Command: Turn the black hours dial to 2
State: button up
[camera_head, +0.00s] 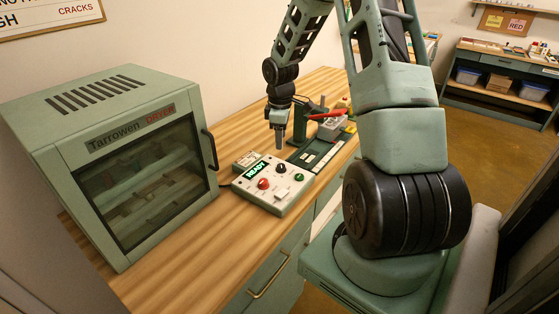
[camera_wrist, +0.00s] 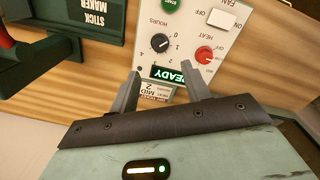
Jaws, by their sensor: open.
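The black hours dial (camera_wrist: 160,43) sits on a white control panel (camera_wrist: 230,50), shown upside down in the wrist view. Numbers 0, 1 and 2 stand beside it; the dial's pointer setting is too small to read surely. In the head view the black dial (camera_head: 281,168) is at the panel's back edge. My gripper (camera_wrist: 161,75) is open and empty, its two fingers apart, over the green READY display (camera_wrist: 175,74). The fingertips lie short of the dial in the wrist view and do not touch it. In the head view my gripper (camera_head: 279,143) hangs just above the dial.
Close to the dial are a red heat knob (camera_wrist: 204,55), a white fan switch (camera_wrist: 221,18) and a green start button (camera_wrist: 170,4). A dryer cabinet (camera_head: 150,165) stands left of the panel. A dark green stick maker (camera_head: 318,150) stands behind it on the wooden table.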

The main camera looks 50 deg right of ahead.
aim_at(281, 165)
notch_tip(281, 165, down, 10)
jog(key=shift+w+d+f+p, duration=0.15)
jog(key=shift+f+p, duration=0.1)
jog(key=shift+p, duration=0.55)
jog(key=c, duration=1)
